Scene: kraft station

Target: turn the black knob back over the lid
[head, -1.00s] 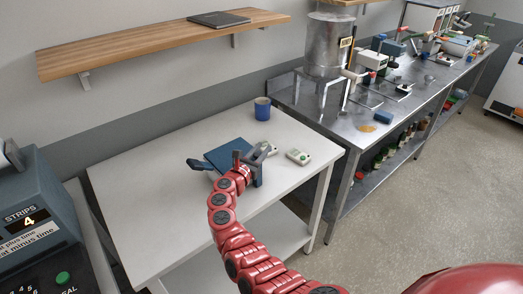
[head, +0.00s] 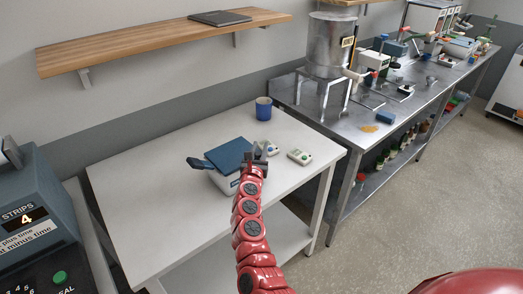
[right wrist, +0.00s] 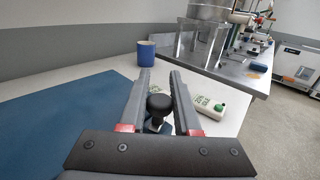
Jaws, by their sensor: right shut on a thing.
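A white box with a flat blue lid (head: 231,153) stands on the white table, and a dark blue handle-like part (head: 200,163) sticks out at its left. The lid (right wrist: 75,122) fills the left of the right wrist view. My right gripper (head: 256,157) is at the box's right side. In the right wrist view, the round black knob (right wrist: 160,103) sits between the fingers of my right gripper (right wrist: 160,75), which are shut on it. The knob is hidden in the head view. My left gripper is not in view.
A blue mug (head: 263,109) stands at the table's back. A small white device with a green button (head: 300,156) lies right of the gripper, with another small pale item (head: 269,148) close by. The white table's (head: 150,190) left part is clear. A steel bench (head: 345,120) adjoins at the right.

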